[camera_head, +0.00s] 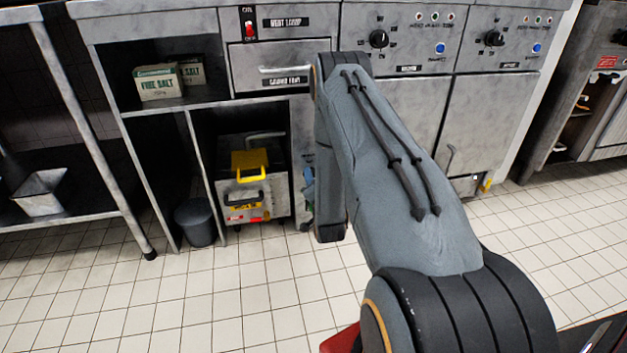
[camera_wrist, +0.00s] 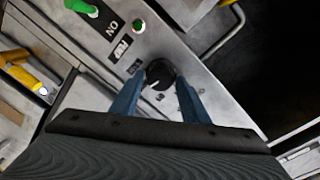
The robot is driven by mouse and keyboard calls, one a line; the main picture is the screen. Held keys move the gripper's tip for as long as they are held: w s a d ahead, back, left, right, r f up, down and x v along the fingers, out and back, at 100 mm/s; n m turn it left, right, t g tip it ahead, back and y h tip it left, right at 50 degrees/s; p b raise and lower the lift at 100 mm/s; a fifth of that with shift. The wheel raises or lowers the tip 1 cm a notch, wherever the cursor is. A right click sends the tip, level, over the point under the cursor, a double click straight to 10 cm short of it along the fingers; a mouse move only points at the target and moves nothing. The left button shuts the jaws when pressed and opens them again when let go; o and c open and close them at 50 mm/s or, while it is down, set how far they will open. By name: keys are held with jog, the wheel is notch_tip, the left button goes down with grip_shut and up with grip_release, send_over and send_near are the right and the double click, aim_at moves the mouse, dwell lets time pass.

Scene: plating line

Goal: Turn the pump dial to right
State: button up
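The pump dial (camera_wrist: 160,74) is a round black knob on a steel panel in the wrist view. Its white mark points to the lower left of that picture. In the head view, my forearm hides the gripper and the dial.
A yellow-handled unit (camera_head: 249,163) and a grey bin (camera_head: 195,222) stand under the counter. Other dials (camera_head: 379,39) are on the upper panels. The tiled floor in front is clear.

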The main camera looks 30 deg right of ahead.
jog(key=shift+o, duration=0.6)
jog(key=p+v, duration=0.2)
jog(key=v, duration=0.5)
jog(key=shift+s+a+p, duration=0.15)
jog(key=shift+s+p, duration=0.25)
